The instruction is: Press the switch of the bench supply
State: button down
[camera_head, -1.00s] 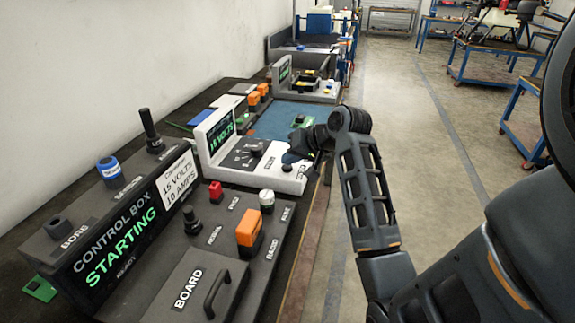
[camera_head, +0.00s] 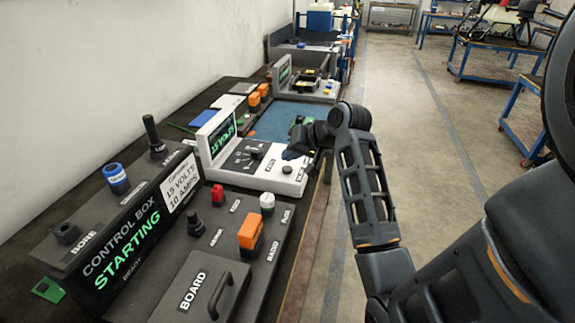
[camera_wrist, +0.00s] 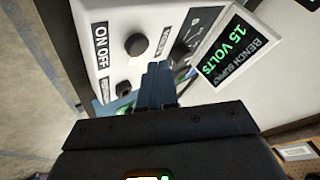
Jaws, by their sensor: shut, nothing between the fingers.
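The bench supply (camera_head: 262,179) is a white box with a tilted screen reading 15 VOLTS, standing on the bench past the control box. In the wrist view its screen (camera_wrist: 232,62) says BENCH SUPPLY, 15 VOLTS. A round black switch button (camera_wrist: 135,44) sits beside the ON OFF label; it shows small in the head view (camera_head: 287,170). My gripper (camera_head: 291,154) is over the panel's right side, close to the switch. In the wrist view the blue-grey fingers (camera_wrist: 158,84) are shut and empty, beside the switch rather than over it. Contact with the panel cannot be told.
The dark control box (camera_head: 125,235), its screen reading STARTING, stands nearer, with knobs, an orange switch (camera_head: 250,232) and a BOARD lid with a handle. A blue mat (camera_head: 275,123) lies behind the supply. The aisle floor on the right is open.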

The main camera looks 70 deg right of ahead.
aim_at(290, 170)
notch_tip(290, 170, up, 5)
jog(key=p, duration=0.3)
